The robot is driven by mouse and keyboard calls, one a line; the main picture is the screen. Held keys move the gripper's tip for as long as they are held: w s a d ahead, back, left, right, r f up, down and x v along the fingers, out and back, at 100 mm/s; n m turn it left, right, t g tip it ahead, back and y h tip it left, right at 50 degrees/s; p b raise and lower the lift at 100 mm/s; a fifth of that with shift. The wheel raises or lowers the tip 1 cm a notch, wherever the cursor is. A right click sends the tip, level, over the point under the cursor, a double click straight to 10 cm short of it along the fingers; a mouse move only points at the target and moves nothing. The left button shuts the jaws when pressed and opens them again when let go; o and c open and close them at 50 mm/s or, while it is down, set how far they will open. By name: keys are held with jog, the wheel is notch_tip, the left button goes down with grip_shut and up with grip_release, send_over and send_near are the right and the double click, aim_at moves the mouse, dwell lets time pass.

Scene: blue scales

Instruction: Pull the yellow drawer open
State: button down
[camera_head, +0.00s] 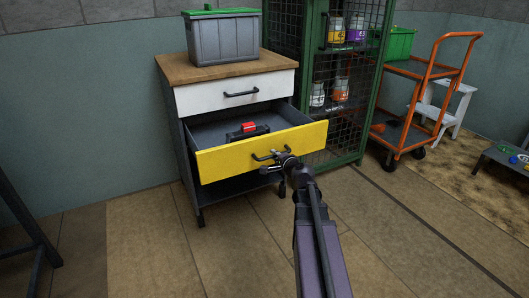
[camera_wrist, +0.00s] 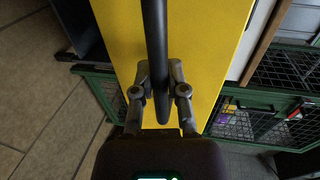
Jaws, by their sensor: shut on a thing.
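The yellow drawer (camera_head: 232,157) is pulled well out of the cabinet, below a closed white drawer (camera_head: 215,95). Its dark interior shows, with a red and black object (camera_head: 247,130) lying inside. My gripper (camera_head: 279,156) is at the drawer's front and shut on its black bar handle (camera_head: 262,157). In the wrist view the yellow front (camera_wrist: 205,50) fills the middle. The dark handle (camera_wrist: 157,45) runs down between the two fingers of my gripper (camera_wrist: 160,75).
A grey crate with a green rim (camera_head: 222,40) stands on the cabinet's wooden top (camera_head: 172,68). A green mesh cage (camera_head: 349,140) holding jars is close on the right. An orange trolley (camera_head: 403,140) stands farther right. The floor in front is clear.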

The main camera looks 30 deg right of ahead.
jog(key=shift+s+d, duration=0.15)
jog(key=shift+s, duration=0.5)
jog(key=c, duration=0.6)
grip_release()
jog(key=shift+c, duration=0.2)
jog(key=shift+a, duration=0.2)
